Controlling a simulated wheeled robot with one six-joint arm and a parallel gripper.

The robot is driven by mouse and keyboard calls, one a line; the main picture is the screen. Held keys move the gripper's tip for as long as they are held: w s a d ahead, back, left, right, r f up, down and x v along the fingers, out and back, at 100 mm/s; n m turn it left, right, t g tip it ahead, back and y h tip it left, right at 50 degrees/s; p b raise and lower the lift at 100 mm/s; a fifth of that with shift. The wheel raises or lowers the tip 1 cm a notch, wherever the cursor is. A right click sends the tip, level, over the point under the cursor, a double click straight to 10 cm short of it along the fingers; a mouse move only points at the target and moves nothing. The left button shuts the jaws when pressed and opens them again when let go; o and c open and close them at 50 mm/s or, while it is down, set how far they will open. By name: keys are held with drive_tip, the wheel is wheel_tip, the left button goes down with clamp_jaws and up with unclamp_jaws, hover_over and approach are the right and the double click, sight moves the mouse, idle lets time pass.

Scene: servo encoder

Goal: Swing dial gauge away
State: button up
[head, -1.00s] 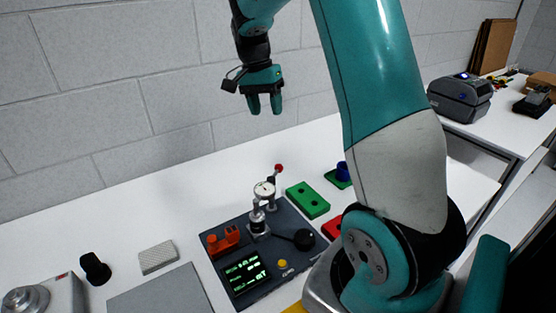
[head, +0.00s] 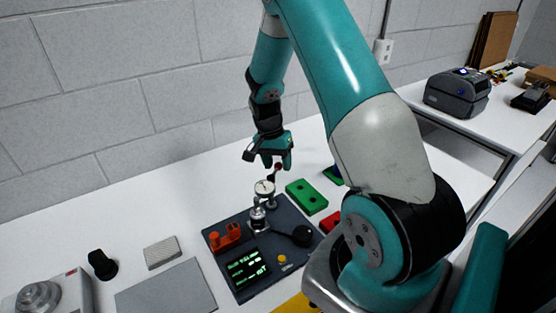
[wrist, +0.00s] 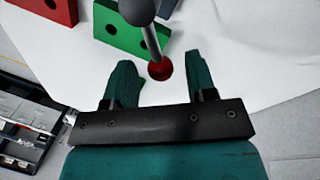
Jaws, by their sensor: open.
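The dial gauge (head: 264,188) stands on a dark base plate (head: 238,288) with its round white face up, in the head view. A lever with a red ball tip (head: 278,167) rises behind it on the right. My gripper (head: 277,166) is over the red tip in the head view. In the wrist view my gripper (wrist: 158,80) is open, and the red ball (wrist: 160,70) lies between or just beyond the two teal fingertips. I cannot tell whether they touch it. A grey rod with a ball end (wrist: 138,12) leads away from the red ball.
A green block with holes (head: 306,197) lies right of the plate, with a red block (head: 328,222) near it.

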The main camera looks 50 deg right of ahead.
drive_tip(key=shift+f, duration=0.1)
clamp_jaws()
idle(0.3)
drive_tip(key=s+m+y+b, duration=0.1)
drive_tip(key=s+m, duration=0.5)
drive_tip(key=m, duration=0.7)
drive_tip(key=shift+a+y+b, duration=0.3)
drive_tip(key=shift+a+y, duration=0.05)
drive_tip(key=shift+y, duration=0.35)
drive_tip(key=shift+s, duration=0.1)
unclamp_jaws()
drive_tip(key=shift+a, duration=0.1)
